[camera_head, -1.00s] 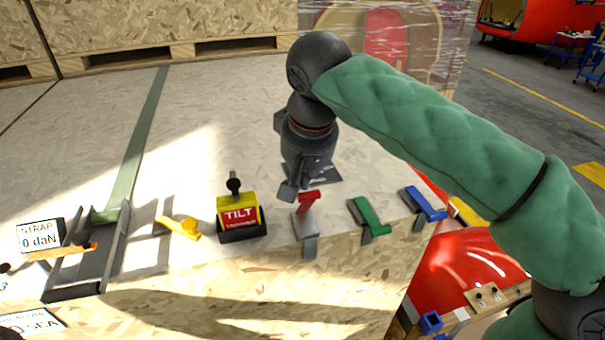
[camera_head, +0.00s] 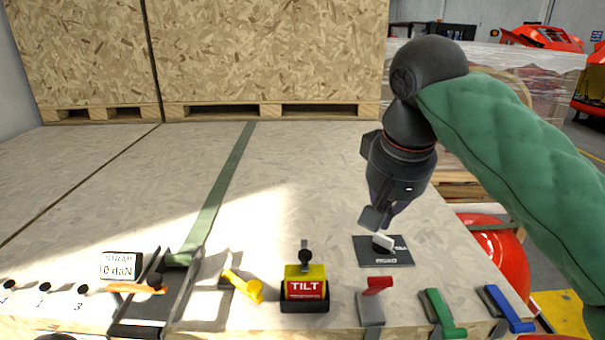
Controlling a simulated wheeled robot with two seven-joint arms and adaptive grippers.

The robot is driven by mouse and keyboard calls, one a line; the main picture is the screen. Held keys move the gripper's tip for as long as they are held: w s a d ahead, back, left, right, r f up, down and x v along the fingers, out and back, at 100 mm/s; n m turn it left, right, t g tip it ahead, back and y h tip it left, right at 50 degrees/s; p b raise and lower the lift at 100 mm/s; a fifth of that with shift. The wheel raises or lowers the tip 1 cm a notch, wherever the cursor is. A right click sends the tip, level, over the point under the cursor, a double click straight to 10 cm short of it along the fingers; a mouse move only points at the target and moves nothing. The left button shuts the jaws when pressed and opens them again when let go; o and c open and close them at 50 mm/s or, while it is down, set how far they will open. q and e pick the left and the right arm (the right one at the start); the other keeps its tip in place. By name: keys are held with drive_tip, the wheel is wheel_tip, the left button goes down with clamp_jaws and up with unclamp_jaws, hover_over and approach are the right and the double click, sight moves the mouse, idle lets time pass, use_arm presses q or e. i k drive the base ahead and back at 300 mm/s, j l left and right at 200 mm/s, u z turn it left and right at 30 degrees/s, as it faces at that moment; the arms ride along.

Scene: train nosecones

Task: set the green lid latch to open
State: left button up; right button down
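The green lid latch (camera_head: 441,312) sits at the front right edge of the crate lid. It lies between a red latch (camera_head: 376,286) and a blue latch (camera_head: 508,309). Its green handle slants down to the right beside a grey metal base, and its foot lies at the lid's edge. My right gripper (camera_head: 376,219) points down above the lid, up and to the left of the green latch and apart from it. Its finger gap is not clear. My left gripper is not in view.
A black plate (camera_head: 370,256) with a pale lever (camera_head: 383,243) lies just below my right gripper. The TILT indicator (camera_head: 305,288), a yellow lever (camera_head: 243,286) and a strap ratchet stand left along the front edge. The lid behind is largely clear.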

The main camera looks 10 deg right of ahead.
sight(449, 331)
drive_tip(key=k, duration=1)
